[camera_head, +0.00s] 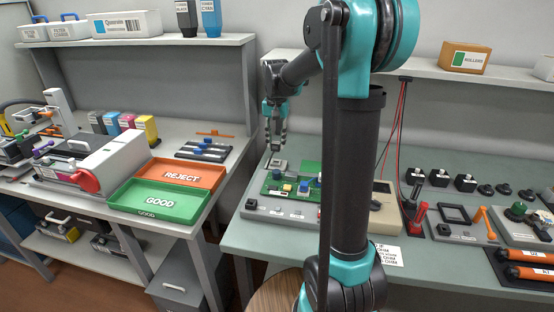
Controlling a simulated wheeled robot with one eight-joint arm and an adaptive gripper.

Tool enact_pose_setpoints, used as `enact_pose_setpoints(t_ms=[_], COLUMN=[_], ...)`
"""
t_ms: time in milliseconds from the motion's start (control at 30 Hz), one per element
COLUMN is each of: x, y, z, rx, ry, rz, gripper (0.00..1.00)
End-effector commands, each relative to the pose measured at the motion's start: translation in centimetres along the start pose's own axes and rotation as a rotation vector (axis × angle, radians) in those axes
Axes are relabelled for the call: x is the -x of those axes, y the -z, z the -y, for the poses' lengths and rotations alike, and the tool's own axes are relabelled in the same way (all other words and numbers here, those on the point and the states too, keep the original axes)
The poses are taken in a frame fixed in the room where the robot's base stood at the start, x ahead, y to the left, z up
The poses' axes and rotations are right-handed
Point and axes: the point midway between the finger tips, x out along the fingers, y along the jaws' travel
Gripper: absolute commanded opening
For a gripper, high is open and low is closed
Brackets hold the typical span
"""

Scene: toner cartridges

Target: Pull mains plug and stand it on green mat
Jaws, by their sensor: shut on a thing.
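My gripper (275,140) points down over the left end of the right bench. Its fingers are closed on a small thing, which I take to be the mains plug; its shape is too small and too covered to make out. A small grey block (279,164) shows just below the fingertips; I cannot tell whether the held thing touches it. A green surface (272,188) with blue and yellow parts lies in front of the block. I cannot tell whether it is the green mat; my arm hides part of the bench to its right.
A green GOOD tray (157,217) and an orange REJECT tray (181,174) are on the left bench. A grey strip (284,210) lies at the right bench's front. A beige device (384,212), red leads (400,110) and black fittings (440,177) are farther right.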

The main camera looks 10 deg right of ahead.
Motion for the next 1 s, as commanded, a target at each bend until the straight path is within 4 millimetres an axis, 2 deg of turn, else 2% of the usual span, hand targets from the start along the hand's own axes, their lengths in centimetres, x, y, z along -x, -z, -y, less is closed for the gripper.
enact_pose_setpoints(t_ms=[533, 1000], x=[3.6, 3.8], y=[0.0, 0.1], z=[0.0, -0.2], rx=[0.000, 0.000], ry=[0.000, 0.000], rz=[0.000, 0.000], gripper=[0.00, 0.00])
